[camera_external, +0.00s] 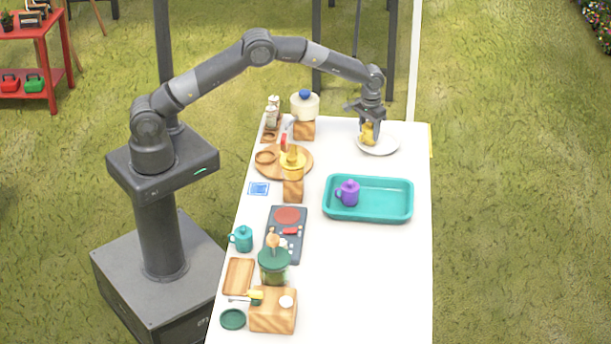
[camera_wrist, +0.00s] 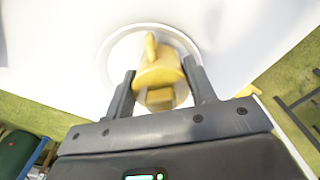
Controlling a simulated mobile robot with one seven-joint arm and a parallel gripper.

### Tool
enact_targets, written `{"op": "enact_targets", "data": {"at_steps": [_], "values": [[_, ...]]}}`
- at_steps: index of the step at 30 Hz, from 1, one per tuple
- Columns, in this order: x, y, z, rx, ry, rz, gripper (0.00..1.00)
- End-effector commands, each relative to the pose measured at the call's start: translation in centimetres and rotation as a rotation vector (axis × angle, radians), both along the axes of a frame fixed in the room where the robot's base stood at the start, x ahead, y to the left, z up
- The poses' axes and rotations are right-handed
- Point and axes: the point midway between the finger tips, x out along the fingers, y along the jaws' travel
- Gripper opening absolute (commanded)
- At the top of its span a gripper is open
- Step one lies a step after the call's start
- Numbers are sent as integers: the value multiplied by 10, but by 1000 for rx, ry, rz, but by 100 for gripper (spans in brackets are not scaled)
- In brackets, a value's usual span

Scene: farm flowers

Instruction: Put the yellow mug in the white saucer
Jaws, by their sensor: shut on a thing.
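The yellow mug (camera_external: 367,134) is at the left part of the white saucer (camera_external: 385,149), near the far right end of the table. My gripper (camera_external: 369,136) points down from above and is shut on the mug. In the wrist view, the mug (camera_wrist: 158,72) sits between the two fingers of my gripper (camera_wrist: 160,88), with the rim of the saucer (camera_wrist: 110,50) around it. I cannot tell whether the mug's base touches the saucer. The fingers partly hide the mug in the external view.
A teal tray (camera_external: 368,213) with a purple mug (camera_external: 348,193) in it stands nearer on the table. A white pot with a blue knob (camera_external: 305,105) stands left of the saucer on a wooden block. The right table edge is close to the saucer.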

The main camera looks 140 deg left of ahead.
Motion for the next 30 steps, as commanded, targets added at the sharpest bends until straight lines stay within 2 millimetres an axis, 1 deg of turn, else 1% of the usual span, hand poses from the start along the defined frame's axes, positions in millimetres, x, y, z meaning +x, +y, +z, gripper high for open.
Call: {"op": "enact_targets", "data": {"at_steps": [2, 3, 10, 17, 20, 23, 30], "values": [[0, 0, -3, 0, 0, 0, 25], [0, 0, -3, 0, 1, 0, 53], [0, 0, -3, 0, 0, 0, 72], [0, 0, -2, 0, 0, 0, 72], [0, 0, 3, 0, 0, 0, 72], [0, 0, 16, 3, -1, 0, 72], [1, 0, 68, 3, -2, 0, 72]]}}
